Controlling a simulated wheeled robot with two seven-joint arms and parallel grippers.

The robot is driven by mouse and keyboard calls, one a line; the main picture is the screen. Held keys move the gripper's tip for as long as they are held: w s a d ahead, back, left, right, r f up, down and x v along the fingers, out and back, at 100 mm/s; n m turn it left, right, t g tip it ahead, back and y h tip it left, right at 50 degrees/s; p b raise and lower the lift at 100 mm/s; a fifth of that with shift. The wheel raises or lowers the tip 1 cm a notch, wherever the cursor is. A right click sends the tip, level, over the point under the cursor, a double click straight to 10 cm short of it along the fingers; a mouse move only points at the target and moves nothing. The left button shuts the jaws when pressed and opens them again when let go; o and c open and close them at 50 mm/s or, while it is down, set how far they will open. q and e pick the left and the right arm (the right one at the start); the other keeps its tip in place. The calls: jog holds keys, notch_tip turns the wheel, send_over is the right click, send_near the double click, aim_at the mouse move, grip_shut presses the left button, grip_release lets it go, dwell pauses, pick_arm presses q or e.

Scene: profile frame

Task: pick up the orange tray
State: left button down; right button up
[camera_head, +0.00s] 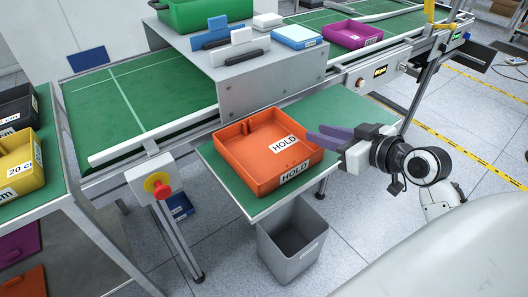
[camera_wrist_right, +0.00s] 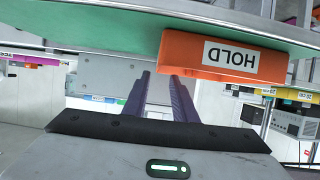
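The orange tray (camera_head: 247,168) is a shallow open box with white HOLD labels. It sits upright on a small green-topped table (camera_head: 343,111). In the right wrist view the tray (camera_wrist_right: 190,58) appears upside down, to the right of the space between the fingers. My right gripper (camera_head: 311,135) has purple fingers pointing left at the tray's right side. Whether a fingertip touches the tray wall I cannot tell. My left gripper is in neither view.
A grey bin (camera_head: 285,262) stands on the floor below the table. A red button on a yellow base (camera_head: 157,186) is left of the tray. A grey metal housing (camera_head: 262,77) over the green conveyor stands behind the tray. A yellow bin (camera_head: 22,167) is at the left.

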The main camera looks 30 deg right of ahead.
aim_at(297, 137)
jog(key=x, duration=0.4)
jog(key=shift+w+f, duration=0.1)
jog(key=shift+w, duration=0.15)
jog(key=shift+f+x, duration=0.15)
jog(key=shift+x, duration=1.2)
jog(key=shift+f+x, duration=0.1)
jog(key=shift+x, duration=1.25)
jog(key=shift+s+d, duration=0.15)
jog(key=shift+d, duration=0.1)
grip_shut()
jog(key=shift+r, duration=0.1)
